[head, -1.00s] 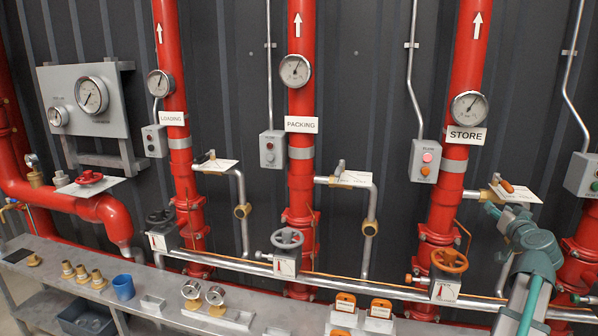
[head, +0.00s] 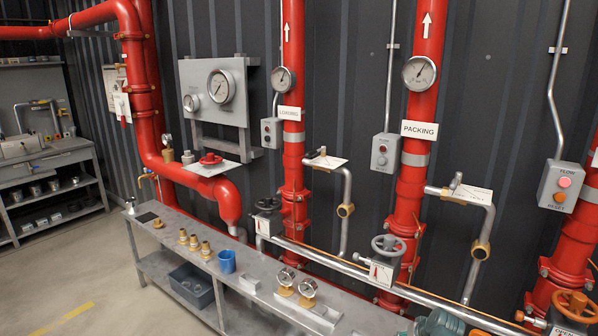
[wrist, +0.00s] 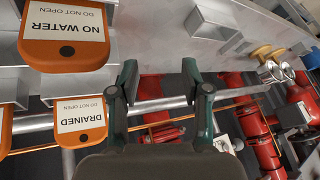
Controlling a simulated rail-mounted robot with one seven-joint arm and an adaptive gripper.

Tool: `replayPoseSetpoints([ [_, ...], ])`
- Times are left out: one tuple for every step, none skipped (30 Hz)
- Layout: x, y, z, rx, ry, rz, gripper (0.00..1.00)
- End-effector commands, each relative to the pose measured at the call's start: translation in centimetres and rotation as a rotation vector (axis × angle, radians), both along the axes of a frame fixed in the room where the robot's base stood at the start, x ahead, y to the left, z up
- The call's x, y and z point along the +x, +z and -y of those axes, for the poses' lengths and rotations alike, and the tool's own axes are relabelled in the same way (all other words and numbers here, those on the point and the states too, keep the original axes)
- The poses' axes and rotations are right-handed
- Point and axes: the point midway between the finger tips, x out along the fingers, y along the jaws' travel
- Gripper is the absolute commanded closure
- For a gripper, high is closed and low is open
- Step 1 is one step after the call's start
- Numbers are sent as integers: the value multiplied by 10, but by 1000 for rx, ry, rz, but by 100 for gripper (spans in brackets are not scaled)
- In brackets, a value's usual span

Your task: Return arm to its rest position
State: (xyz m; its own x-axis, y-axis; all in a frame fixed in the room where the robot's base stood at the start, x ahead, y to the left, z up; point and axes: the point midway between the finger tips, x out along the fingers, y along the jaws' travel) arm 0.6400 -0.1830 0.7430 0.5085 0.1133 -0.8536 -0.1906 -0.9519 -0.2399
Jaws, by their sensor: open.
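My gripper (wrist: 161,85) shows in the wrist view with its two dark green fingers spread apart and nothing between them. Behind the fingers are a silver pipe and a thin orange line, seen upside down.
Orange tags reading NO WATER (wrist: 68,32) and DRAINED (wrist: 82,122) stand left of my fingers. The grey bench (head: 262,309) runs below the red pipes, holding brass fittings, a blue cup (head: 227,262) and loose gauges (head: 297,284). Open floor (head: 60,270) lies at left.

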Motion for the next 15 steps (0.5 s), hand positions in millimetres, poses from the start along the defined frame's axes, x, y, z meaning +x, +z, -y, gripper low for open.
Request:
replayPoseSetpoints([
  [-10,-18,-29,-3,36,-57,52],
  [-15,-27,-43,-8,54,-88,52],
  [-23,-40,-60,-15,75,-131,52],
  [-30,-48,-73,-21,92,-163,52],
  [-37,-57,-85,-29,107,-195,52],
  [-46,-67,-100,-42,127,-234,52],
  [-53,-74,-109,-50,140,-263,52],
  [-60,-81,-118,-61,153,-288,52],
  [-68,-88,-129,-74,167,-318,52],
  [-74,-93,-135,-82,178,-340,52],
  [-80,-98,-142,-93,186,-361,52],
  [-88,-104,-150,-106,198,-385,52],
  [-93,-108,-155,-117,206,-404,52],
  [-99,-112,-160,-126,214,-422,52],
  [-106,-116,-166,-140,225,-442,52],
])
